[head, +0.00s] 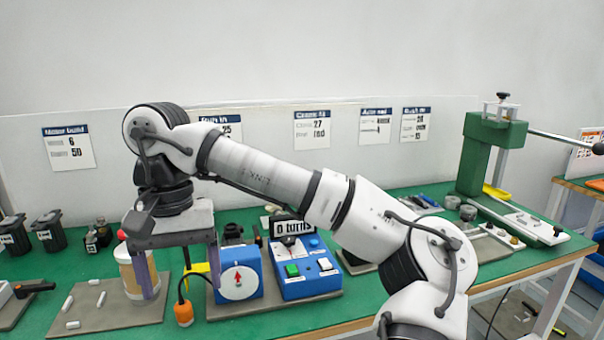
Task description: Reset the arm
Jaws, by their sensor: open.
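My gripper (178,274) is at the left of the head view, pointing down over the green workbench (400,286). Its two purplish fingers are apart, so it is open. A white and tan cylinder (128,275) stands behind and beside the left finger, partly hidden by it. I cannot tell whether they touch. My arm reaches from the lower right up across the bench to the gripper.
A blue box with a dial (238,281) and a blue control box with a "0 turns" display (292,228) stand right of the gripper. A green press (488,150) stands at the right. Dark bins (48,231) sit at the left. Open air lies above the arm.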

